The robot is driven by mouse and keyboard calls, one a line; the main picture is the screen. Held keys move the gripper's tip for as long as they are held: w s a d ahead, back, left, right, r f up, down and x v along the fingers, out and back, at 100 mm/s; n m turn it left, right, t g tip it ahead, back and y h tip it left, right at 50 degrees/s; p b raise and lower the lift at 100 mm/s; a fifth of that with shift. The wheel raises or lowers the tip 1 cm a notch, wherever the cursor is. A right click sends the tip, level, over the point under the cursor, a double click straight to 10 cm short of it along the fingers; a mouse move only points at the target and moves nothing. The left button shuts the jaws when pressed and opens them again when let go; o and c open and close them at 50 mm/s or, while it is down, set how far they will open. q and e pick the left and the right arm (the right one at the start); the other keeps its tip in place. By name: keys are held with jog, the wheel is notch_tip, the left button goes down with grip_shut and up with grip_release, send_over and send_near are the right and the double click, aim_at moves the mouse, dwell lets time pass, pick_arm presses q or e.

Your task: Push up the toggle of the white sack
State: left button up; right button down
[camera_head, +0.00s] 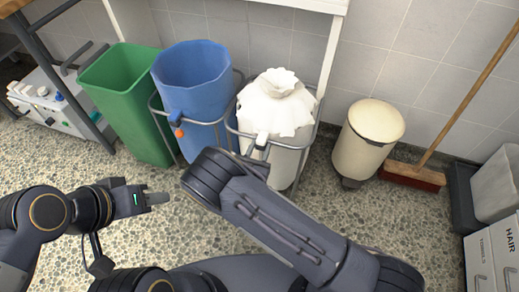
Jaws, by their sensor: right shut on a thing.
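The white sack (277,108) hangs in a wire frame, its gathered top bunched into a tuft. My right arm's bulky link crosses in front of the lower part and hides most of my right gripper (255,163). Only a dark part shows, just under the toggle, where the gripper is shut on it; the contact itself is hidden. My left gripper (158,198) is low at the left, over the floor, apart from the sack. It is seen side-on, so its opening cannot be told.
A blue sack (192,80) with an orange toggle (180,132) stands left of the white one, then a green bin (125,95). A cream bin (367,135), a broom (415,173) and drawers (492,258) are at the right. Speckled floor is open at right of centre.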

jog(key=c, duration=0.9)
grip_release()
jog(key=p+v, duration=0.1)
jog(key=v, duration=0.6)
jog(key=shift+s+a, duration=0.1)
jog(key=shift+s, duration=0.3)
jog(key=shift+r, duration=0.1)
